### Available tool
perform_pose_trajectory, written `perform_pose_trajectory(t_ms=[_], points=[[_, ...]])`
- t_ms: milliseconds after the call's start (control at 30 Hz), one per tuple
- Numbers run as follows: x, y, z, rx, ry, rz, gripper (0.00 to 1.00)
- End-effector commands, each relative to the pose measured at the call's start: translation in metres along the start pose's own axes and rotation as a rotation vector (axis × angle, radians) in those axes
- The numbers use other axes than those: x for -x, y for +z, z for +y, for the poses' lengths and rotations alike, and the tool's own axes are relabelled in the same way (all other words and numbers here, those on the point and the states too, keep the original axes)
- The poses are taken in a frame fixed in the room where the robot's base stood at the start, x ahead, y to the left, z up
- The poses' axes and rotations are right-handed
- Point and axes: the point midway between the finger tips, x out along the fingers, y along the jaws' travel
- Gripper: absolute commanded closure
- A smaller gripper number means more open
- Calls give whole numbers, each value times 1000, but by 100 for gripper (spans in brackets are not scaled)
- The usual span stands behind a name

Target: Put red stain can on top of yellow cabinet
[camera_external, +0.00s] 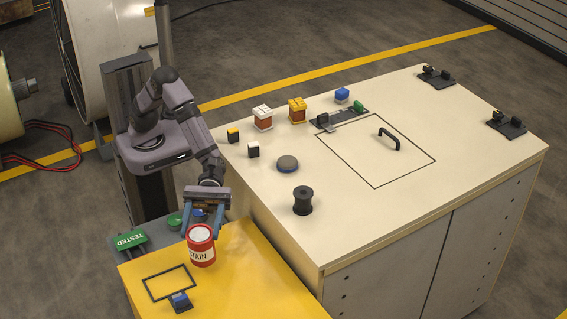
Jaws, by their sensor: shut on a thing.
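The red stain can (202,257), with a white label band and a pale lid, is upright at the back left part of the yellow cabinet top (255,285). My gripper (204,229) points down from above, with its two blue fingers on either side of the can's upper part, and is shut on it. I cannot tell whether the can's bottom touches the yellow top or hangs a little above it. A black outlined rectangle (169,283) on the yellow top lies to the left and in front of the can.
A blue-topped block (180,299) sits at the outline's front edge. The large cream workbench (250,195) at right holds a black spool (303,200), a round puck (288,163) and several small blocks. The yellow top's right side is clear.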

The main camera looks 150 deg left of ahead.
Motion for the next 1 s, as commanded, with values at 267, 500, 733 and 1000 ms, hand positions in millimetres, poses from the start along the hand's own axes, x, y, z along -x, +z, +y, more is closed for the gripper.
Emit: perform_pose_trajectory(t_ms=[267, 500, 733, 1000], points=[[0, -5, 0, -2, 0, -4, 78], [0, -30, 1, 1, 1, -2, 78], [0, -40, 0, -4, 0, -5, 78], [0, -43, 0, -3, 0, -5, 78]])
